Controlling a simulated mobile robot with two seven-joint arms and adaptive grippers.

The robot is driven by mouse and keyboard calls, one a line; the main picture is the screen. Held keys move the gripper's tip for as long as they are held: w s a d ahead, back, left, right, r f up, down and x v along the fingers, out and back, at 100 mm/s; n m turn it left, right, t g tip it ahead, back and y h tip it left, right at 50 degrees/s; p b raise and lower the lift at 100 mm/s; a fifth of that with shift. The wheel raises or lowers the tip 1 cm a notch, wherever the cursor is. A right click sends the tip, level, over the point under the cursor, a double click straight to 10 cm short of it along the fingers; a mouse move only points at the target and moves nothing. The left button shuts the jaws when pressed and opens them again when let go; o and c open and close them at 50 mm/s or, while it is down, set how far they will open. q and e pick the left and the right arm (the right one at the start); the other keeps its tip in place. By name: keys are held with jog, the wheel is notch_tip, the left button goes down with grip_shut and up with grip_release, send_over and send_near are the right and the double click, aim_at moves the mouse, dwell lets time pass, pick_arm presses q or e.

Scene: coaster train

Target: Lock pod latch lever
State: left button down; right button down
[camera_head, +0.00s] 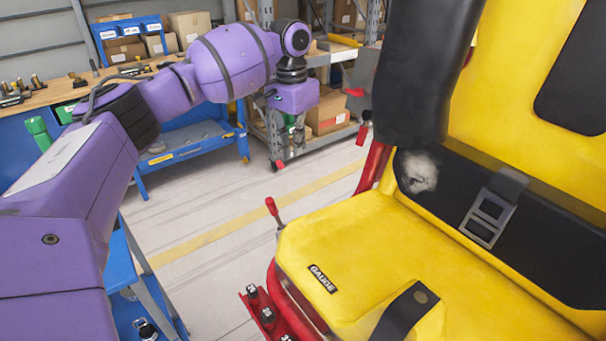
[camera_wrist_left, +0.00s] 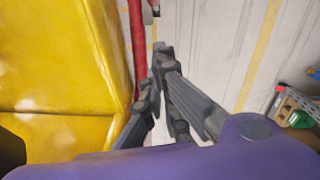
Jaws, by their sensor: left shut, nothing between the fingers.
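A lever with a red grip (camera_head: 272,207) stands tilted beside the front left of the yellow pod seat (camera_head: 350,250). In the wrist view the yellow seat (camera_wrist_left: 60,60) fills the left side, with a red bar (camera_wrist_left: 138,45) along its edge. My left gripper (camera_wrist_left: 157,75) is shut and empty, its grey fingers close to the bar; I cannot tell if they touch it. In the head view my left gripper (camera_head: 297,132) hangs below the purple wrist, small and hard to make out, beyond the lever and apart from it. My right gripper is out of view.
A black padded bar (camera_head: 420,70) and a grey buckle (camera_head: 494,207) are on the seat. A red block with numbered black knobs (camera_head: 267,316) lies at the seat's front left. A workbench (camera_head: 60,92) and shelves with boxes stand behind. The floor (camera_head: 210,210) between is clear.

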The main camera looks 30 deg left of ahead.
pick_arm(q)
send_over(277, 215)
jog(key=w, duration=0.5)
jog(key=shift+f, duration=5.25)
jog(key=shift+d+f+p, duration=0.1)
jog(key=shift+p, duration=0.25)
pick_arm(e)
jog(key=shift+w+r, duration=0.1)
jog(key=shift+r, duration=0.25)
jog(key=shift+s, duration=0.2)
